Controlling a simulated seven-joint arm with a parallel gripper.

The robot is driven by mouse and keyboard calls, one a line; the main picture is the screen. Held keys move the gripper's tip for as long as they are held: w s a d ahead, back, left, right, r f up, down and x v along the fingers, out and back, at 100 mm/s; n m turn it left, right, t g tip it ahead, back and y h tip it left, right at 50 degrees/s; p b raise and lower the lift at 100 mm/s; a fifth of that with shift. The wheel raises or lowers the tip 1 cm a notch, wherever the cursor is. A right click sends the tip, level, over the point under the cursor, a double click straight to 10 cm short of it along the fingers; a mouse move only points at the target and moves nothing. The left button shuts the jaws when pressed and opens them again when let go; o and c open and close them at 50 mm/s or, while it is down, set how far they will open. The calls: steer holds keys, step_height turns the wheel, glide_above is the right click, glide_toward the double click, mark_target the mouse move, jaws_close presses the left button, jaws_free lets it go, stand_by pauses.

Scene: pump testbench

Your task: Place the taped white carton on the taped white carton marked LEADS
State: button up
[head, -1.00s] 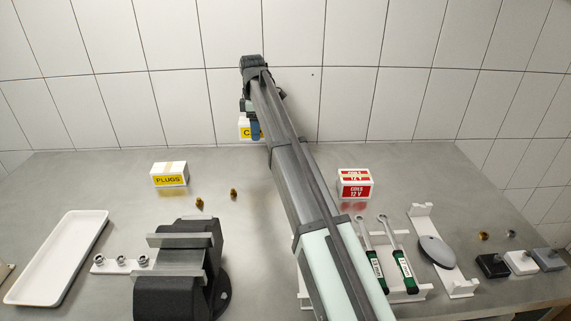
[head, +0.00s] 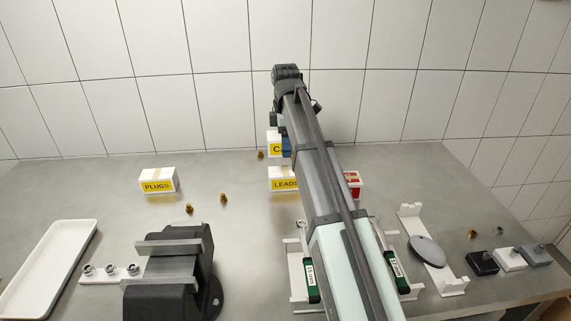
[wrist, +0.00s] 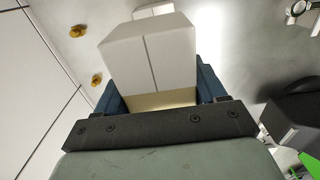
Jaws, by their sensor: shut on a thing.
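My gripper (head: 284,147) is shut on a white carton (head: 273,147) with a yellow label, of which only a first letter "C" shows. In the wrist view the blue fingers grip this carton (wrist: 150,55) on both sides. The carton marked LEADS (head: 283,184), white with a yellow label and tan tape, stands on the bench. In the head view the held carton appears just above it, with a narrow gap between them. I cannot tell how well they line up in depth. My arm hides the right sides of both cartons.
A PLUGS carton (head: 157,182) stands to the left and a red carton (head: 354,185) to the right, partly behind my arm. Brass fittings (head: 224,198) lie between. A black vise (head: 170,270), a white tray (head: 45,265) and wrenches in a rack (head: 311,275) are nearer.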

mark_target(286, 171)
steer(key=shift+f, duration=3.5)
steer(key=shift+f, duration=0.1)
steer(key=o, duration=1.1)
steer(key=shift+o, duration=0.2)
step_height(286, 171, up, 12)
steer(key=shift+r, duration=0.15)
